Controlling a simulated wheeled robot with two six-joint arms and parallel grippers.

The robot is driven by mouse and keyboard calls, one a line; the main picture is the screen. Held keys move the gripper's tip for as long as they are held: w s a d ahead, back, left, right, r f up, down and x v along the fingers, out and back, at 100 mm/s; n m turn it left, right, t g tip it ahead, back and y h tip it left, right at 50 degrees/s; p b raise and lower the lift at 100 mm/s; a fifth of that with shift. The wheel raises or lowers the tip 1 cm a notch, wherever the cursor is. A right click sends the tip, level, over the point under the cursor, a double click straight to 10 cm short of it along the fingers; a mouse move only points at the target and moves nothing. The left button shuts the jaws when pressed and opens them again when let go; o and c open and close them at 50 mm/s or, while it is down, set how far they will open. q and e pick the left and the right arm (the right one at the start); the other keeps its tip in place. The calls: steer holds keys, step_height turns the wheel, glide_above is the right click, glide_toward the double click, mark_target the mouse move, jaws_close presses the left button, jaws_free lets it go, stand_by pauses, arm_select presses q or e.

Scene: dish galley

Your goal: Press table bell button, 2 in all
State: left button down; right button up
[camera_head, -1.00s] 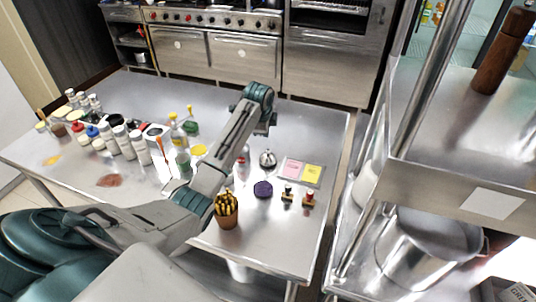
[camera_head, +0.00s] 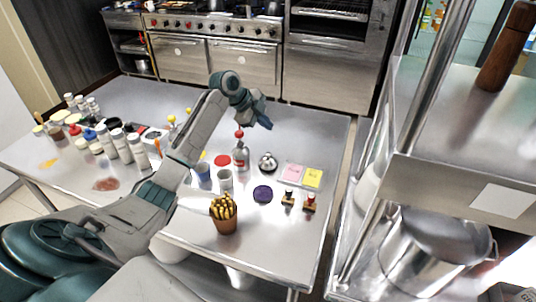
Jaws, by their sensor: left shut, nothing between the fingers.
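A silver dome-shaped table bell (camera_head: 267,163) stands on the metal table, right of the red-topped bottle. Its small button is on top. My left gripper (camera_head: 265,122) is shut and empty. It shows above and behind the bell in the picture, apart from it, with its fingers pointing down and right. My right gripper is not in view.
Near the bell are a red-topped bottle (camera_head: 240,155), a pink and yellow note pad (camera_head: 291,173), a purple round item (camera_head: 263,194), two small stamps (camera_head: 288,198) and a pot of fries (camera_head: 224,214). Several jars crowd the table's left. A metal shelf (camera_head: 450,185) stands right.

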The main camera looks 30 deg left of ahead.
arm_select(q)
steer(key=shift+f, duration=0.1)
steer(key=b, duration=0.6)
glide_above(266, 154)
step_height(266, 154, down, 8)
steer(key=shift+w+r, duration=0.1)
steer(key=shift+r, duration=0.05)
steer(key=shift+a+f, duration=0.1)
steer(key=shift+f, duration=0.35)
stand_by(1.2)
steer(key=shift+f, duration=0.45)
steer(key=shift+f+b, duration=0.45)
steer(key=shift+f, duration=0.1)
stand_by(0.6)
stand_by(0.3)
steer(key=shift+r+p, duration=0.75)
steer(key=shift+r, duration=0.2)
steer(key=shift+r, duration=0.1)
